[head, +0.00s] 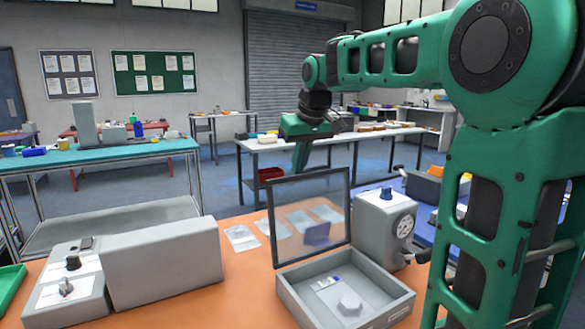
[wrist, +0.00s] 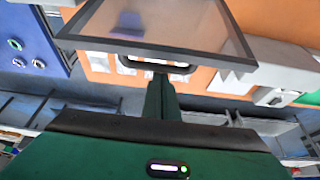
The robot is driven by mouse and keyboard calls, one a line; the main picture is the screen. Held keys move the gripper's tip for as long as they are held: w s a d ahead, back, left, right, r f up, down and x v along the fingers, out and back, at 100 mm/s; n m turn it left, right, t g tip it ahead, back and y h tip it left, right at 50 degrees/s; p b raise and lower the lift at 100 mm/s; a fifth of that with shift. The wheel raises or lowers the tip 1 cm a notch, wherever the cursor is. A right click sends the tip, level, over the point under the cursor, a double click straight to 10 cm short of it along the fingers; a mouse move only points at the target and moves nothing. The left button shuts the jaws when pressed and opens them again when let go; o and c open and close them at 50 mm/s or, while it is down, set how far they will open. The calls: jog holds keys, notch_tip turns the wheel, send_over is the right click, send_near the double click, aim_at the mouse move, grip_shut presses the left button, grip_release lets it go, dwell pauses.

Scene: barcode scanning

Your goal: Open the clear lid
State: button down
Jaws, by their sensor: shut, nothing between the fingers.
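The clear lid (head: 325,215), a see-through pane in a dark frame, stands about upright at the back edge of an open grey box (head: 385,313) in the head view. My gripper (head: 299,168) is behind the lid, near its top edge, with its fingers shut and pointing down. In the wrist view the lid (wrist: 160,18) fills the top, and a dark loop handle (wrist: 128,62) sits on its near edge. The shut fingertips (wrist: 160,78) are close to that handle. I cannot tell whether they touch it. Nothing shows between the fingers.
A grey device with a dial (head: 385,225) stands right of the lid. A long grey housing (head: 165,268) stands left. Clear bags (head: 241,238) lie behind on the orange table (head: 250,297).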

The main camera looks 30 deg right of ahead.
jog(key=shift+s, duration=0.1)
jog(key=shift+t, duration=0.7)
jog(key=shift+s+r, duration=0.2)
jog(key=shift+s, duration=0.6)
jog(key=shift+s+r, duration=0.25)
jog(key=shift+s, duration=0.55)
jog(key=shift+s+r, duration=0.2)
jog(key=shift+s, duration=0.6)
jog(key=w, duration=0.1)
jog(key=w+r, duration=0.1)
jog(key=w, duration=0.2)
jog(key=shift+r, duration=0.3)
jog(key=v, duration=0.5)
jog(key=s+v, duration=0.1)
jog(key=v, duration=0.1)
jog(key=shift+s, duration=0.15)
jog(key=shift+v, duration=0.9)
